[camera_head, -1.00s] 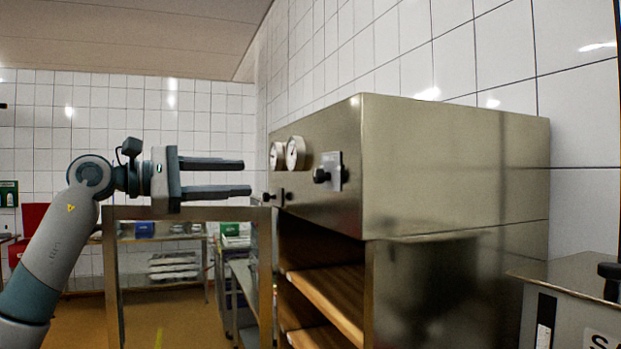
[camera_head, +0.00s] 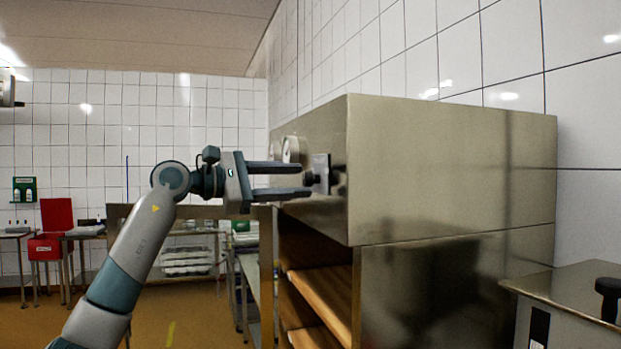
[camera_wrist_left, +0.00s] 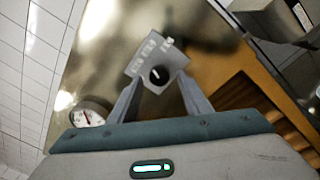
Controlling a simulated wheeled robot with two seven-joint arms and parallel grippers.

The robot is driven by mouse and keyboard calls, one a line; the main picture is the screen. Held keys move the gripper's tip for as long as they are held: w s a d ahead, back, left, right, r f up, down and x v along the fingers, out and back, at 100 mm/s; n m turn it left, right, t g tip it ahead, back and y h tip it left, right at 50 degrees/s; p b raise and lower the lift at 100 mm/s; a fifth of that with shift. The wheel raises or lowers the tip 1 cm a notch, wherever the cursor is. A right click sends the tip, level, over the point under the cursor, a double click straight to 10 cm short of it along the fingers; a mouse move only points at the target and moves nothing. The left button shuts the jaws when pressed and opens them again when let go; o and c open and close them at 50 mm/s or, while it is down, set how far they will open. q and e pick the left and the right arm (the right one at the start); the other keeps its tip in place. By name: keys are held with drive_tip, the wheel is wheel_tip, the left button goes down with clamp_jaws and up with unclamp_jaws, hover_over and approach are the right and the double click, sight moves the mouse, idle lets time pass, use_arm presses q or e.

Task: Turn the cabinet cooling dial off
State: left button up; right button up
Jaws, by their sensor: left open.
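The steel cabinet (camera_head: 450,165) stands against the tiled wall at the right. Its cooling dial is a black knob on a light plate (camera_head: 321,172) on the front panel. In the left wrist view the black knob (camera_wrist_left: 159,75) has a white pointer mark, and its plate has blurred lettering. My left gripper (camera_head: 308,180) is open, with its fingers pointing at the dial. In the wrist view the two fingers lie on either side of the knob, with a gap to it; I cannot tell whether the tips reach its depth. My right gripper is out of view.
A round gauge (camera_head: 291,149) sits on the panel beyond my fingers, and one shows in the wrist view (camera_wrist_left: 88,115). Wooden shelves (camera_head: 318,290) fill the cabinet below. A steel box with a black knob (camera_head: 570,295) stands at the lower right.

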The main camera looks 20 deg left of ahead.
use_arm(q)
drive_tip(key=shift+x, duration=0.8)
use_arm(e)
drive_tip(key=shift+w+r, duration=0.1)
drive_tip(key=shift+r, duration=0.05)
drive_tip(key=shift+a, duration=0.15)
use_arm(q)
drive_tip(key=shift+a, duration=0.1)
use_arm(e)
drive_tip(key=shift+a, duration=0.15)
use_arm(q)
drive_tip(key=c, duration=1)
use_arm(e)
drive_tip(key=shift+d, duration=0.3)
